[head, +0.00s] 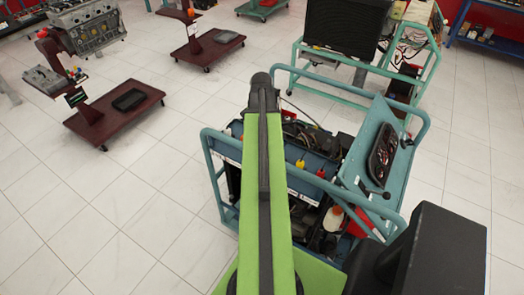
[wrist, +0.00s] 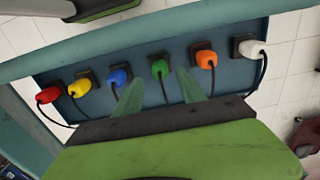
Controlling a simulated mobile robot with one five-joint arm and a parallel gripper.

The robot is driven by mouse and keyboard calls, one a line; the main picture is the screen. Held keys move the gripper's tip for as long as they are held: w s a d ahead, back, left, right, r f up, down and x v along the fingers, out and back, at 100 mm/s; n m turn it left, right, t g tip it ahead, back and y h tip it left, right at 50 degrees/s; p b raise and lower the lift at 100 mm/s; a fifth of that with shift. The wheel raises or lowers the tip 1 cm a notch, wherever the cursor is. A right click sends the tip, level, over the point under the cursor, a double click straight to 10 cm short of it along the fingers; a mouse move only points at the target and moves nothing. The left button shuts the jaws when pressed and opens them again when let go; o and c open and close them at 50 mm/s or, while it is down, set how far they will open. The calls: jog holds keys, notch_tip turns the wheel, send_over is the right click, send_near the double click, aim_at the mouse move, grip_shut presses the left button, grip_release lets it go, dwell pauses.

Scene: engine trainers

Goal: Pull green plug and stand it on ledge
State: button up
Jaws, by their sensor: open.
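The green plug (wrist: 159,68) sits in a dark socket on a blue panel (wrist: 226,78) in the wrist view, with its dark cable hanging down. My gripper (wrist: 159,77) is open. Its two green fingers point at the panel, one to the left and one to the right of the green plug and its cable. I cannot tell how far the fingertips are from the plug, and I see no contact. In the head view my arm hides the green plug and the gripper. I cannot clearly make out which surface is the ledge.
A blue plug (wrist: 119,76) and an orange plug (wrist: 206,59) flank the green one. Yellow (wrist: 78,88), red (wrist: 47,95) and white (wrist: 251,48) plugs sit farther out, all cabled. A teal tube frame (head: 208,165) surrounds the engine trainer. Open tiled floor lies left.

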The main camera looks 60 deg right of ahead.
notch_tip(320, 180, down, 6)
jog(key=b, duration=0.5)
jog(key=shift+f, duration=0.15)
dwell(0.5)
grip_shut()
dwell(1.2)
jog(key=shift+r+p, duration=3)
jog(key=shift+r, duration=0.1)
